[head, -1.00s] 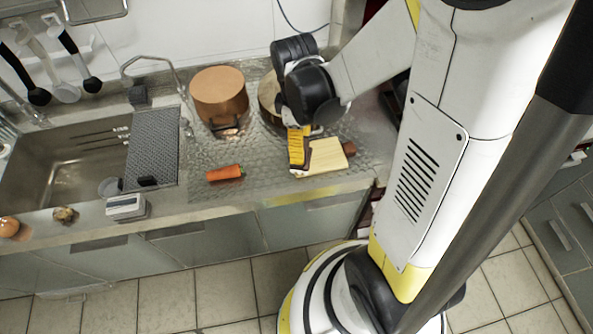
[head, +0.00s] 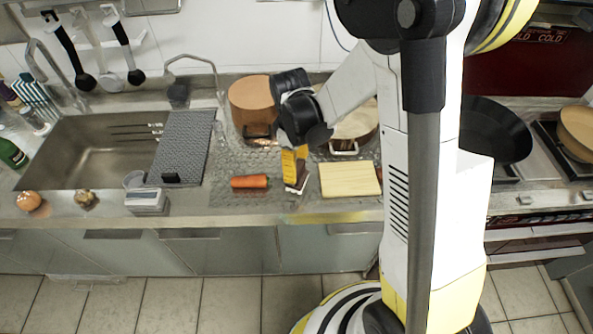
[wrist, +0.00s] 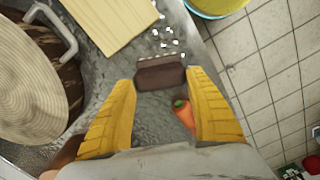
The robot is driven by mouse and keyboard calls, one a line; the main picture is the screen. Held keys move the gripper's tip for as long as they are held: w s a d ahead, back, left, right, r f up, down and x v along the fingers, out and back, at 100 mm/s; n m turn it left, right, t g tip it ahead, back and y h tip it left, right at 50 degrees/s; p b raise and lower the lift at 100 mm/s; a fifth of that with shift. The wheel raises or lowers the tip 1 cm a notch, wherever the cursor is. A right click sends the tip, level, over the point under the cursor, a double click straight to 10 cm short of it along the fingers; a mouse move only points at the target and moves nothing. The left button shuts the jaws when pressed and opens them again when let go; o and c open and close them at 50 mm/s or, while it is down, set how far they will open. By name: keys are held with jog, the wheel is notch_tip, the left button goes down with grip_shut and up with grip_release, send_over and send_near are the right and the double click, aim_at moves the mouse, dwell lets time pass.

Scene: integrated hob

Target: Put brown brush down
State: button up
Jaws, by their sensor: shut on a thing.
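My gripper (head: 295,178) is shut on the brown brush (head: 302,172) above the counter, between the carrot (head: 250,182) and the pale cutting board (head: 350,179). In the wrist view the brush (wrist: 160,75) shows as a dark brown block between the yellow fingertips. White bristle ends show at its lower side in the head view. I cannot tell whether the bristles touch the counter. Part of the brush is hidden by my fingers.
The copper pot (head: 250,103) and a lidded pan (head: 355,122) stand behind my gripper. The sink (head: 85,150) with a grey drying mat (head: 183,145) is at left. A black frying pan (head: 493,130) sits at right. The counter's front edge is close.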

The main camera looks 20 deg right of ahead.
jog(key=shift+f, duration=0.6)
jog(key=shift+f, duration=0.2)
jog(key=o, duration=1)
jog(key=shift+o, duration=0.2)
jog(key=shift+r, duration=0.15)
